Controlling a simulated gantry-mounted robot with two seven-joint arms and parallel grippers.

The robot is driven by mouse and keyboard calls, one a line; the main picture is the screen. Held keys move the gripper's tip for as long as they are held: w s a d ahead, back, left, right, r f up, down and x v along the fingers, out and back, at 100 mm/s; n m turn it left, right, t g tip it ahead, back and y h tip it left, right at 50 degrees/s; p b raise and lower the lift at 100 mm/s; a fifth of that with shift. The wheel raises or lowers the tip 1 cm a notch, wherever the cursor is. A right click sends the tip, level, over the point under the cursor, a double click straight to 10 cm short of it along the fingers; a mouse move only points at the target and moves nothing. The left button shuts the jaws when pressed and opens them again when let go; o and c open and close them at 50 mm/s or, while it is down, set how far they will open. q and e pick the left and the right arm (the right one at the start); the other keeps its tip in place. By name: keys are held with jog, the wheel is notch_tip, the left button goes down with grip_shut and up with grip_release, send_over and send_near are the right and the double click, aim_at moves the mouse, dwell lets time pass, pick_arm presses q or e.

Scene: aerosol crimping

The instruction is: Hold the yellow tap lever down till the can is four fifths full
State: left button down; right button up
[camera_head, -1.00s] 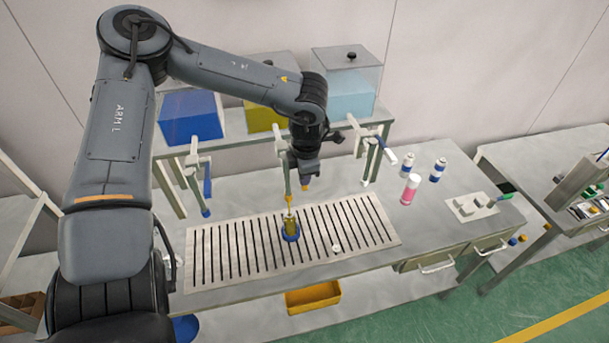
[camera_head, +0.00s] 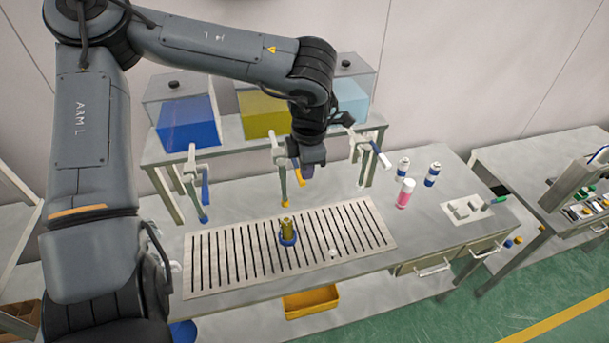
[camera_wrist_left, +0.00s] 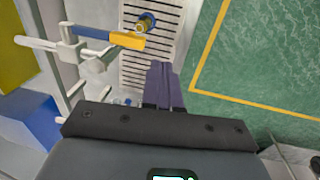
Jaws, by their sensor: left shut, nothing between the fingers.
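The gold can (camera_head: 286,227) stands upright in a blue ring (camera_head: 288,239) on the slotted drain grille, below the middle tap (camera_head: 279,155). The can also shows at the top of the left wrist view (camera_wrist_left: 144,23); I cannot read its fill level. The tap's yellow-tipped spout (camera_head: 284,201) hangs above and behind the can. A yellow tap part (camera_wrist_left: 127,40) shows in the left wrist view, apart from my fingers. My left gripper (camera_head: 307,172) is shut and empty, just right of the middle tap; its dark fingers (camera_wrist_left: 163,84) are together. My right gripper is out of view.
Blue (camera_head: 186,122), yellow (camera_head: 262,112) and light blue (camera_head: 352,96) tanks stand on the rear shelf. A left tap (camera_head: 192,172) and a right tap (camera_head: 366,143) flank the middle one. A pink bottle (camera_head: 405,193) stands right of the slotted drain grille (camera_head: 215,284).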

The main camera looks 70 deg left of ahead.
pick_arm(q)
jog(key=shift+d+r, duration=0.35)
jog(key=shift+r, duration=0.3)
